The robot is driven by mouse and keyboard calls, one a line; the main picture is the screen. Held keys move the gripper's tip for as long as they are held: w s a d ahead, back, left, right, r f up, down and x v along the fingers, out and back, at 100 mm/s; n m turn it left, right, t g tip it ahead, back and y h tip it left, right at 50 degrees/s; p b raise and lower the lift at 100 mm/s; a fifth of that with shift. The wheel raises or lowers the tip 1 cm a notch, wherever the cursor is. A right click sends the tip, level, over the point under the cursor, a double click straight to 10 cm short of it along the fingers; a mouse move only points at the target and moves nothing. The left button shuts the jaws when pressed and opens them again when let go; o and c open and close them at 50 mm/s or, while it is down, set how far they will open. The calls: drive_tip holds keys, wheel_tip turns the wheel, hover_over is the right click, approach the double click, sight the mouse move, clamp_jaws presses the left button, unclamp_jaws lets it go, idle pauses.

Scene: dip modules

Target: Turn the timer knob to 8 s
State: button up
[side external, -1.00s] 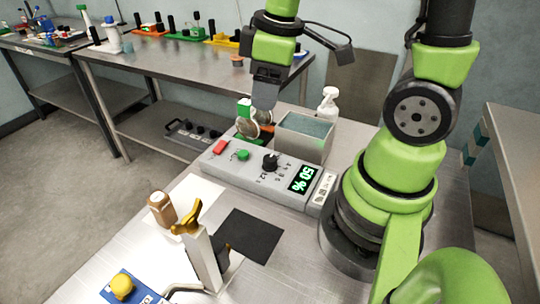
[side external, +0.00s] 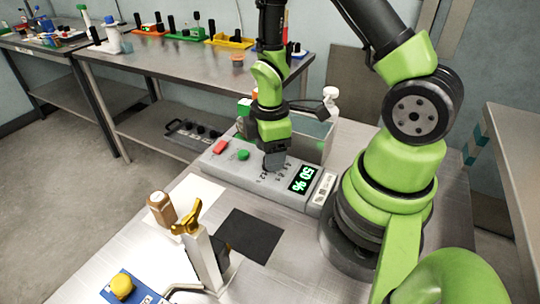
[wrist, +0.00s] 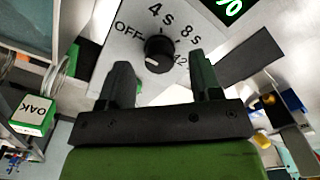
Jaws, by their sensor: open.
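The black timer knob (wrist: 158,52) sits on the grey control box (side external: 225,172), with OFF, 4 s, 8 s and 12 printed around it. A small pale mark shows on its lower left; I cannot tell for sure which setting it points to. My gripper (wrist: 160,68) is open, pointing down, with one finger on each side of the knob in the wrist view and no clear contact. In the side view my gripper (side external: 273,165) hides most of the knob. The box's green display (side external: 302,179) reads 50 %.
A metal bath (side external: 318,140) and a white bottle (side external: 330,98) stand behind. A yellow-topped stand (side external: 200,245) is in front.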

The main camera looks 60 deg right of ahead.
drive_tip(key=shift+f, duration=0.9)
drive_tip(key=c, duration=0.9)
drive_tip(key=shift+c, duration=0.2)
